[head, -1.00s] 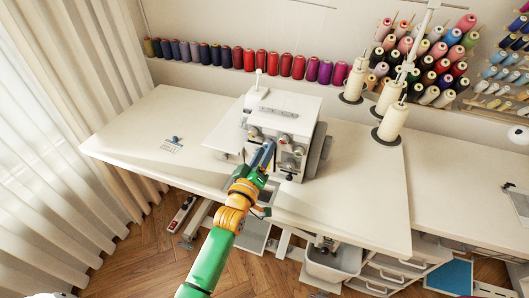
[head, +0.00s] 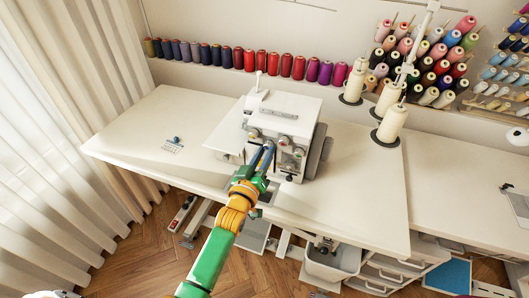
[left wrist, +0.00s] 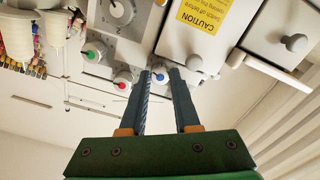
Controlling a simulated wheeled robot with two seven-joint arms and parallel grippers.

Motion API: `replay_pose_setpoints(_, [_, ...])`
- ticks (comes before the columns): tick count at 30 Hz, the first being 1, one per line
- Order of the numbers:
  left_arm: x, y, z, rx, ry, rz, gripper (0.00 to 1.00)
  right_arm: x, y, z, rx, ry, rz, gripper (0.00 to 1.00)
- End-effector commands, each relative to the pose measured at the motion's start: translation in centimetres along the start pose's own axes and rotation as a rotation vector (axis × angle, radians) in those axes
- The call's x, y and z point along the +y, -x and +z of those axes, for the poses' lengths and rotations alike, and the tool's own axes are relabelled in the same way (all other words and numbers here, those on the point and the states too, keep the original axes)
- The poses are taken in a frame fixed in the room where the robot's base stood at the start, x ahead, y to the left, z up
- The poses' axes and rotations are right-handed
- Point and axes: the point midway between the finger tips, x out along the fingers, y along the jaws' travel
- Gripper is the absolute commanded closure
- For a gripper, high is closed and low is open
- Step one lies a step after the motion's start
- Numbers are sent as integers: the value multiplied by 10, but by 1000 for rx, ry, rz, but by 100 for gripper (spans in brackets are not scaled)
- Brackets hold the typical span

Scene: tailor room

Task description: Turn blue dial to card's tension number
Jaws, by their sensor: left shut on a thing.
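The white sewing machine (head: 285,114) stands on the table with several dials on its front. My left gripper (head: 269,146) reaches up to the machine's front from below. In the left wrist view the blue dial (left wrist: 160,76) sits between the two fingertips of my left gripper (left wrist: 162,73), which are shut on it. The dial's number is not readable. A green dial (left wrist: 94,52) and a red dial (left wrist: 123,80) are beside it. A small printed card (head: 172,149) lies on the table at left, too small to read, with a small blue item at its top edge. My right gripper is not in view.
Cream thread cones (head: 391,123) stand at the machine's right. A row of spools (head: 248,60) lines the wall behind. The white table (head: 130,125) is mostly clear at left. A larger grey dial (left wrist: 120,10) and yellow caution label (left wrist: 204,14) are near the gripper.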

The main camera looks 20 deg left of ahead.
Motion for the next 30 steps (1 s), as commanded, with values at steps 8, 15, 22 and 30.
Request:
replay_pose_setpoints(8, [0,0,-1,0,-131,0,100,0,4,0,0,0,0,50])
replay_pose_setpoints(15, [0,0,0,1,-181,0,100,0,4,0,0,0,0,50])
replay_pose_setpoints(22, [0,0,0,1,-187,0,100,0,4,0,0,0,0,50])
replay_pose_setpoints(30, [0,0,0,1,-186,0,57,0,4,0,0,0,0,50])
